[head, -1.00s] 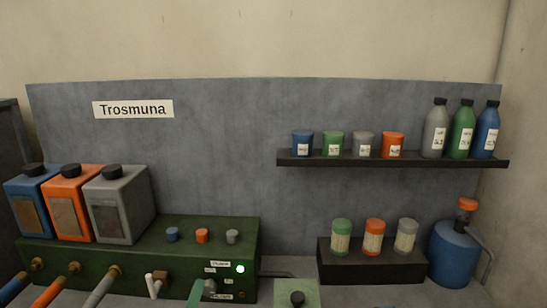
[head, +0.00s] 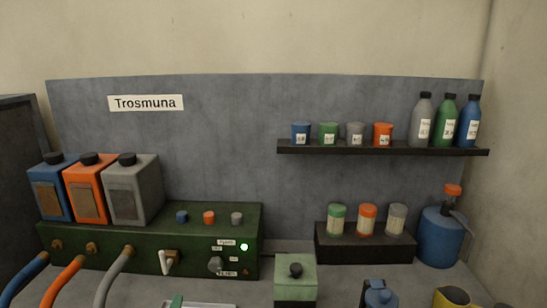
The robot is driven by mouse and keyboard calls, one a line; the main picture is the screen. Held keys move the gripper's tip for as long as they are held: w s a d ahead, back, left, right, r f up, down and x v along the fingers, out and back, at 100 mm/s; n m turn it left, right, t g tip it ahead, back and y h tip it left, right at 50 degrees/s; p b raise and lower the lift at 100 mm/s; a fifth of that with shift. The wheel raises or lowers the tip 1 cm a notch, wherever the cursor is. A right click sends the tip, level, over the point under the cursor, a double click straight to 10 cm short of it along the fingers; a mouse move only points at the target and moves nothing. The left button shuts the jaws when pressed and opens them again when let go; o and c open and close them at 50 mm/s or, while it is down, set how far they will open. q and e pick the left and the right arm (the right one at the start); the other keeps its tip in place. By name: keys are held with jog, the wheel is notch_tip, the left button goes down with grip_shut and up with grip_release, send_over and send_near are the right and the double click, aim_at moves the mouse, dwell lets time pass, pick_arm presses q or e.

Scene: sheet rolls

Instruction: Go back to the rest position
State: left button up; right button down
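Neither of my grippers shows in the head view, and no part of my arms can be made out. I cannot tell from this view whether they are open or shut, or if they hold anything. The view faces a bench with a dark green machine (head: 150,262) at the left. The machine has a lit green lamp (head: 244,247), a white lever (head: 165,262) and a grey knob (head: 215,265) on its front.
Blue (head: 50,190), orange (head: 87,193) and grey (head: 135,190) tanks stand on the machine, with hoses below. A shelf (head: 380,148) holds cups and bottles. A black stand (head: 365,246) bears three jars. A blue canister (head: 439,238) and pale green box (head: 295,275) stand on the bench.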

pick_arm(q)
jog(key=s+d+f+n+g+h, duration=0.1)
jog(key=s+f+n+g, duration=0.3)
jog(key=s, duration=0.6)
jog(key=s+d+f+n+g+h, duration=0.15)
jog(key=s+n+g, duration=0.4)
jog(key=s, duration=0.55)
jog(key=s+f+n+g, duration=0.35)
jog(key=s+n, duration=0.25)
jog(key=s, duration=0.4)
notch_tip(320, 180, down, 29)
jog(key=b, duration=0.5)
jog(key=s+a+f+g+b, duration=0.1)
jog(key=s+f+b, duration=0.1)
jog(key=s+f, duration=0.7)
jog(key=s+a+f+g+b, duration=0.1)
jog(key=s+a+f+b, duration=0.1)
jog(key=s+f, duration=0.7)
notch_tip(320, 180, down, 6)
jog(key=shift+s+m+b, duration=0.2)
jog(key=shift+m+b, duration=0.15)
jog(key=shift+b, duration=0.2)
